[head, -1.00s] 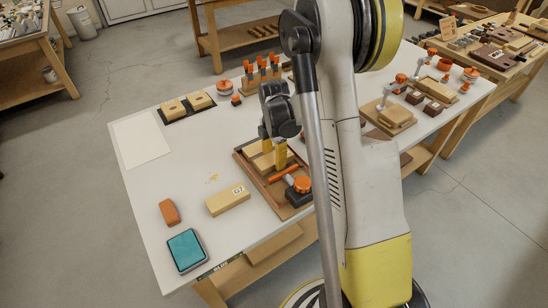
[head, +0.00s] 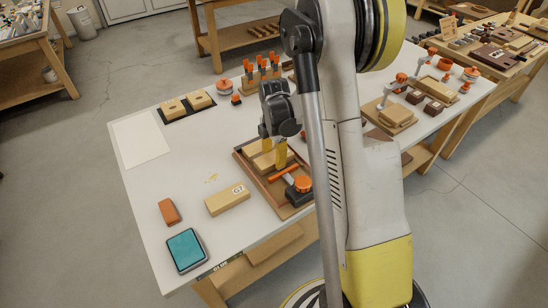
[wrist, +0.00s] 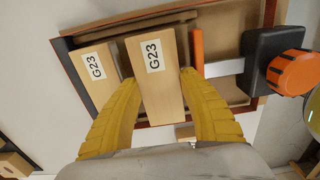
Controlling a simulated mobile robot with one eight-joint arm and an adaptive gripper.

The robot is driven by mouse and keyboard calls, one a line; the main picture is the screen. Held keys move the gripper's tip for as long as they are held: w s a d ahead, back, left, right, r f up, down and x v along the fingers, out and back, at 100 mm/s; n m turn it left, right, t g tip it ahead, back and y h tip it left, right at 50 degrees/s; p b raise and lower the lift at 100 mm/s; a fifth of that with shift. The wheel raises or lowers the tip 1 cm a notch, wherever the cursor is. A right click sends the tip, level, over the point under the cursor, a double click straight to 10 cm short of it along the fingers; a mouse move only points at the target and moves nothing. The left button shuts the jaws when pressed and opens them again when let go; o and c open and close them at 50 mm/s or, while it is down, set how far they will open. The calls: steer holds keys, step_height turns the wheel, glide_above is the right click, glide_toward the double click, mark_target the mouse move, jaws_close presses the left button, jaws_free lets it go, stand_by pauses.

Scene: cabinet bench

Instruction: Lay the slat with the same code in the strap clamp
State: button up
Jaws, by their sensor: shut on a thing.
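My gripper (wrist: 159,84) is shut on a pale wooden slat (wrist: 154,60) marked G23, one yellow finger on each side. The slat is over the strap clamp (wrist: 148,18), a brown tray with an orange bar (wrist: 197,48) and an orange knob (wrist: 292,73) on a dark block. Left of it in the wrist view, a second pale piece (wrist: 94,84), also marked G23, lies in the tray, with a narrow gap between them. The bar is close on the right. I cannot tell whether the held slat touches the tray floor. In the head view my gripper (head: 273,154) points down at the clamp (head: 285,209).
A slat marked G7 (head: 228,199) lies on the white bench left of the clamp. An orange block (head: 168,211) and a teal-topped box (head: 187,250) are near the front left. A rack of orange-handled tools (head: 262,75) stands behind. A pale sheet (head: 141,138) lies at far left.

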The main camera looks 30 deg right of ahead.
steer(key=shift+f+b, duration=0.55)
steer(key=shift+b, duration=0.2)
stand_by(1.5)
steer(key=o, duration=1.3)
steer(key=shift+o, duration=0.6)
steer(key=shift+r, duration=0.1)
steer(key=shift+o, duration=0.4)
steer(key=shift+w+r+p, duration=0.1)
steer(key=shift+r+p, duration=1.5)
steer(key=shift+r, duration=0.75)
steer(key=shift+r+p, duration=0.65)
steer(key=shift+r, duration=0.45)
